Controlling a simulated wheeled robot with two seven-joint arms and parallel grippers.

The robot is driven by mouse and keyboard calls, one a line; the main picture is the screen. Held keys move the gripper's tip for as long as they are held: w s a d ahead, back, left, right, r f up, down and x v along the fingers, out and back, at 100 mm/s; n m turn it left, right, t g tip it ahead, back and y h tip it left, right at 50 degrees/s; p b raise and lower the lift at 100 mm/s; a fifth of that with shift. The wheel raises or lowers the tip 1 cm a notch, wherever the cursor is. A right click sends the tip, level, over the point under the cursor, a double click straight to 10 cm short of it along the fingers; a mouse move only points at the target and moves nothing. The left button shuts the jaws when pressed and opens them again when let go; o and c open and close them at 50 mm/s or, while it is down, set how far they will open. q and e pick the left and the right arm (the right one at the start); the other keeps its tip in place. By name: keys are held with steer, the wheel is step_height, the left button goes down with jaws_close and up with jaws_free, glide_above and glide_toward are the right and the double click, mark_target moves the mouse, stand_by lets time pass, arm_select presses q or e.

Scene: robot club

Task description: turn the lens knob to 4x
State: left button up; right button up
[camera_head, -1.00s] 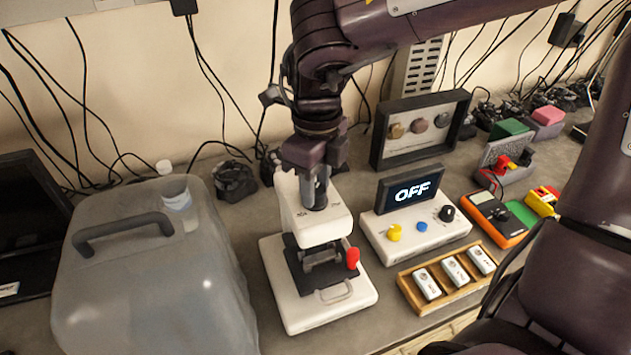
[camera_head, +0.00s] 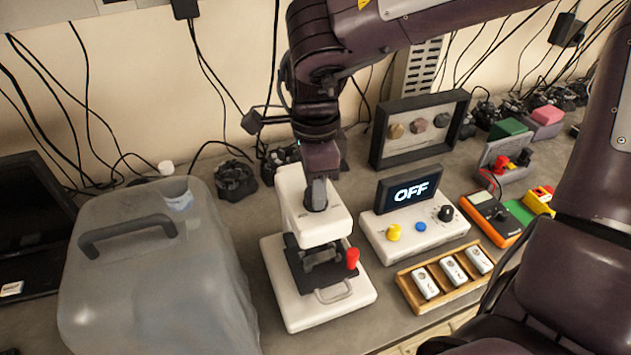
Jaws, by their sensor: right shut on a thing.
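The white microscope-like device (camera_head: 322,230) stands on the bench in the middle, with a black stage, a red knob (camera_head: 352,258) and a front handle. My right gripper (camera_head: 317,198) points straight down over its top and is shut on the dark lens knob (camera_head: 316,204). The gripper hides most of the knob, and I cannot read its markings or setting. A control box (camera_head: 410,233) with a yellow knob, a blue button and a black dial stands to the right; its screen (camera_head: 409,190) reads OFF. My left gripper is not in view.
A translucent bin with a grey handle (camera_head: 128,234) stands close on the left. A wooden tray (camera_head: 414,293) with three slides lies at front right. A framed display (camera_head: 383,150), a multimeter (camera_head: 492,222) and cables fill the back and right.

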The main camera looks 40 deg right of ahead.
stand_by(0.4)
steer(key=o, duration=1)
step_height(320, 180, up, 8)
steer(key=shift+w+f+b, duration=0.1)
steer(key=shift+b, duration=0.2)
